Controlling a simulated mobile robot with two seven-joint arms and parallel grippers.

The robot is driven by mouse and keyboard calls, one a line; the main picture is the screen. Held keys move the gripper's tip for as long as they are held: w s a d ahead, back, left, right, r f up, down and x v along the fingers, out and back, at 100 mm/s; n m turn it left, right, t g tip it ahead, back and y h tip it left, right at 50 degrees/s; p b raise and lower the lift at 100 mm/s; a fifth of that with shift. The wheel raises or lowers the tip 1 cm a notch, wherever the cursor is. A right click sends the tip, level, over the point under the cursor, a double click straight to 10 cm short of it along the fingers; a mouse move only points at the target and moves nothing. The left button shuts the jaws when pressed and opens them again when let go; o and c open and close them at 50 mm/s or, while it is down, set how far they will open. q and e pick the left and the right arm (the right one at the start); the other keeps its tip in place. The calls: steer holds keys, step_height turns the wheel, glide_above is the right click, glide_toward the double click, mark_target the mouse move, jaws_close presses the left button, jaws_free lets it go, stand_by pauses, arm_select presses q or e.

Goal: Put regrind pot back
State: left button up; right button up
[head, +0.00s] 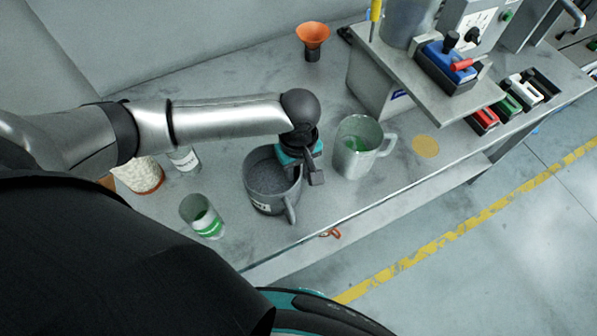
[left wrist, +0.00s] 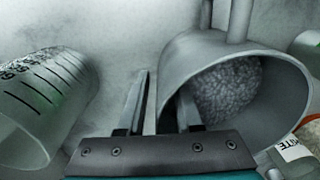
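The regrind pot (head: 258,188) is a grey mug-like pot with a handle toward the table's front edge. It appears to stand upright on the bench and also shows in the left wrist view (left wrist: 178,65), with grey granules inside. My left gripper (head: 310,172) is at the pot's right rim, between it and the clear jug. In the left wrist view the fingers (left wrist: 160,112) are apart, one outside the pot's wall and one at or just inside its rim. A gap shows between the outer finger and the wall. My right gripper is not in view.
A clear graduated jug (head: 352,160) stands close right of the pot. A yellow disc (head: 425,146) marks clear bench further right. A green-labelled beaker (head: 205,220), a white bottle (head: 184,159) and a container of pale granules (head: 140,175) stand left. An orange funnel (head: 312,37) is behind.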

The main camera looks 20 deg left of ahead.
arm_select(q)
steer(key=shift+r, duration=0.1)
step_height(320, 180, up, 12)
steer(key=p, duration=0.3)
steer(key=shift+r, duration=0.1)
stand_by(0.5)
